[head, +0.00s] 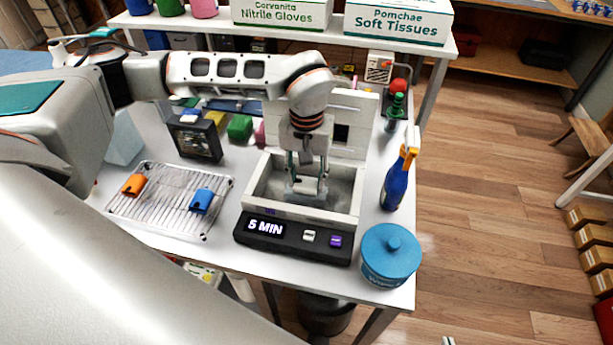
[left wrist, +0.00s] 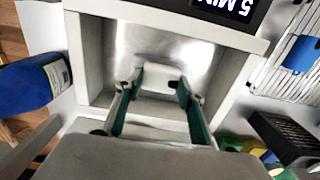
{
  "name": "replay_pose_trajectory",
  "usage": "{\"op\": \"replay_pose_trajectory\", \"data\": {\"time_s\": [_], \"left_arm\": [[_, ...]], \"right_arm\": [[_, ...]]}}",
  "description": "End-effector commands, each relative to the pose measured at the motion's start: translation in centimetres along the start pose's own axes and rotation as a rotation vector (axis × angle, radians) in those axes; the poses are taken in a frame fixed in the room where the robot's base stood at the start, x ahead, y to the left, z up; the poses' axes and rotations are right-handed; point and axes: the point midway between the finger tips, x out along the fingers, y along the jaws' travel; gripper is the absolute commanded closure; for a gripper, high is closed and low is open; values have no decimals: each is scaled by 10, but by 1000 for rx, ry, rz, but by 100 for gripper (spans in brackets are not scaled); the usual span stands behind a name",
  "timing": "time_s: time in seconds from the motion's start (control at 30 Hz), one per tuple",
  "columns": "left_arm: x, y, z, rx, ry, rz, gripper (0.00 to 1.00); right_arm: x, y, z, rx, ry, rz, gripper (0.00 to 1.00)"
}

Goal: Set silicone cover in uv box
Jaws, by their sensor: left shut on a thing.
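The UV box (head: 252,193) stands open on the table, a white-walled tray with a shiny metal inside and a black front panel reading "5 MIN". Its open top also fills the middle of the left wrist view (left wrist: 92,60). My left gripper (head: 306,190) points down inside the box walls. It is shut on a small white silicone cover (left wrist: 160,80), held between its two green-lined fingers. Whether the cover touches the box floor is hard to tell. My right gripper is not in view.
A wire rack (head: 168,205) with an orange cover (head: 134,184) and a blue cover (head: 201,200) lies left of the box. A blue spray bottle (head: 396,183) and round blue tub (head: 391,256) stand close on the right. A white upright panel (head: 358,112) rises behind.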

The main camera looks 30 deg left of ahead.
Motion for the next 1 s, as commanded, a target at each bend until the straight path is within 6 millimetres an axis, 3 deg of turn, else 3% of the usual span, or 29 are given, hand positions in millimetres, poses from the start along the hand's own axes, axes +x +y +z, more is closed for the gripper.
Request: {"op": "replay_pose_trajectory", "data": {"time_s": [1.0], "left_arm": [[4, 0, 0, 1, -1, 0, 78]], "right_arm": [[-2, 0, -2, 0, -2, 0, 100]]}}
